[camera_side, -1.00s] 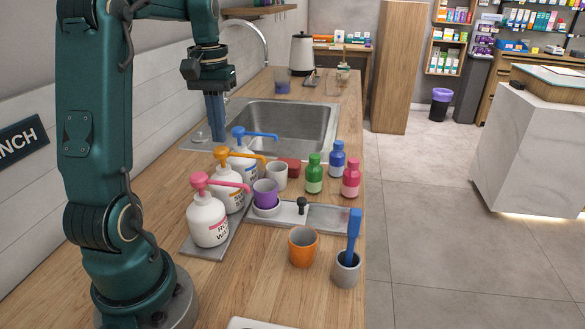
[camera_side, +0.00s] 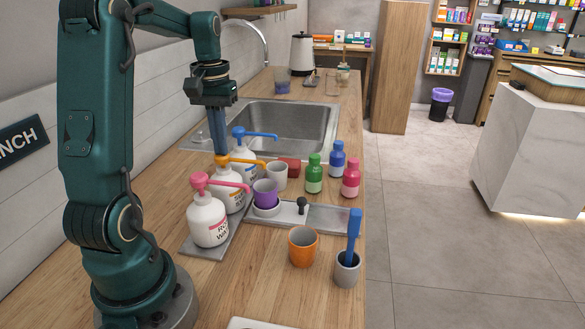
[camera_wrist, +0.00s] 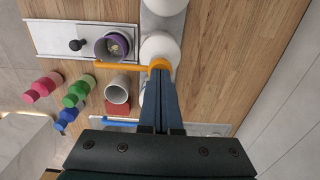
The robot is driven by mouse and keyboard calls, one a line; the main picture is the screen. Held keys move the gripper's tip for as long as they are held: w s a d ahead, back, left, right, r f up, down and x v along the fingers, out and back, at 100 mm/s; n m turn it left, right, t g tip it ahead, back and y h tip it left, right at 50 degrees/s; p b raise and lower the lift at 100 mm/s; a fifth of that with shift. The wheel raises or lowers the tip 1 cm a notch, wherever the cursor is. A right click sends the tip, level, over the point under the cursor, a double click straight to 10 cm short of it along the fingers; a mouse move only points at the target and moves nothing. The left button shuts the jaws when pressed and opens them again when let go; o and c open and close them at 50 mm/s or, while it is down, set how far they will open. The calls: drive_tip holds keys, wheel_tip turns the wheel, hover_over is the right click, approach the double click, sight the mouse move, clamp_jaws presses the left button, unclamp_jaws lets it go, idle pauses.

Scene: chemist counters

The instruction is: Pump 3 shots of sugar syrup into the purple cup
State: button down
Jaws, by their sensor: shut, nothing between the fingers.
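Three white pump bottles stand in a row: a pink-topped one (camera_side: 208,222), an orange-topped one (camera_side: 233,198) and a blue-topped one (camera_side: 243,163). Their labels are too small to read fully, so I cannot tell which is the sugar syrup. The purple cup (camera_side: 265,194) stands upright on a small round base beside the row; it also shows in the wrist view (camera_wrist: 112,46), with something pale inside. My gripper (camera_side: 220,150) is shut and empty, pointing down just above or behind the orange pump head (camera_wrist: 159,64). I cannot tell whether they touch.
A white cup (camera_side: 277,176), a red block (camera_side: 290,166) and green, blue and pink small bottles stand to the right. An orange cup (camera_side: 303,246) and a grey cup (camera_side: 347,268) with a blue tool are in front. The sink (camera_side: 290,125) lies behind.

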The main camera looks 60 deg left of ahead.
drive_tip(key=shift+r, duration=1.45)
drive_tip(key=shift+f, duration=0.1)
drive_tip(key=shift+f, duration=1.4)
drive_tip(key=shift+r, duration=1.5)
wheel_tip(320, 180, up, 6)
